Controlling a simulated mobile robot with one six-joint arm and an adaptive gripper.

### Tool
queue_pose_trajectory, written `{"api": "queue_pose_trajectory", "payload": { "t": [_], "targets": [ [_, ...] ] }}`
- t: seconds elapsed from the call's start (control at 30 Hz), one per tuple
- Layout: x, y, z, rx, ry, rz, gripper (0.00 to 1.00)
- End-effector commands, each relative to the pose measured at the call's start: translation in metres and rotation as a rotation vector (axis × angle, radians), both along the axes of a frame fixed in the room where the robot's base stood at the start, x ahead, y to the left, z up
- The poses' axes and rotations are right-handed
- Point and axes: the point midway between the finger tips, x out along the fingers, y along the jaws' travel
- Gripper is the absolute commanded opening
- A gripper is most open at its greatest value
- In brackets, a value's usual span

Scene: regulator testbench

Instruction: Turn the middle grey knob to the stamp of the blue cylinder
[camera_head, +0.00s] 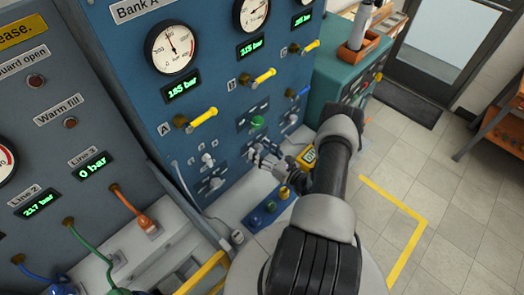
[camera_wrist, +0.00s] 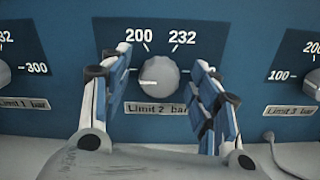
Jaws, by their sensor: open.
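The middle grey knob (camera_wrist: 159,77) shows in the wrist view on the blue panel, above a plate reading "Limit 2 bar" (camera_wrist: 157,108). The marks 200 (camera_wrist: 139,34) and 232 (camera_wrist: 182,37) stand above it. I cannot read the knob's pointer surely. My gripper (camera_wrist: 161,72) is open, one finger on each side of the knob in the picture; contact is not visible. In the head view my gripper (camera_head: 268,160) is close to the panel's lower part. A blue object (camera_head: 62,289), perhaps the blue cylinder, is cut off at the lower left; no stamp is readable.
Partly visible knobs flank it: the Limit 1 knob (camera_wrist: 4,73) and the Limit 3 knob (camera_wrist: 314,82). Yellow valve handles (camera_head: 204,117) stick out above my gripper. A blue box with buttons (camera_head: 265,214) and a yellow meter (camera_head: 307,157) lie near my arm.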

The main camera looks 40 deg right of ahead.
Motion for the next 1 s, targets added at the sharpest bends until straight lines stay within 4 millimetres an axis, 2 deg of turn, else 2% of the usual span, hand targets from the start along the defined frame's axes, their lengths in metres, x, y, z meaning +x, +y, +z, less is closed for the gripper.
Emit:
{"api": "queue_pose_trajectory", "payload": {
  "t": [0.07, 0.7, 1.0],
  "targets": [
    [-0.0002, -0.0001, 0.0001, 0.000, 0.000, 0.000, 0.55],
    [-0.0005, 0.0001, 0.0000, 0.000, 0.000, 0.000, 0.13],
    [-0.0004, -0.0001, -0.0009, 0.033, 0.002, 0.001, 0.12]
  ]
}}
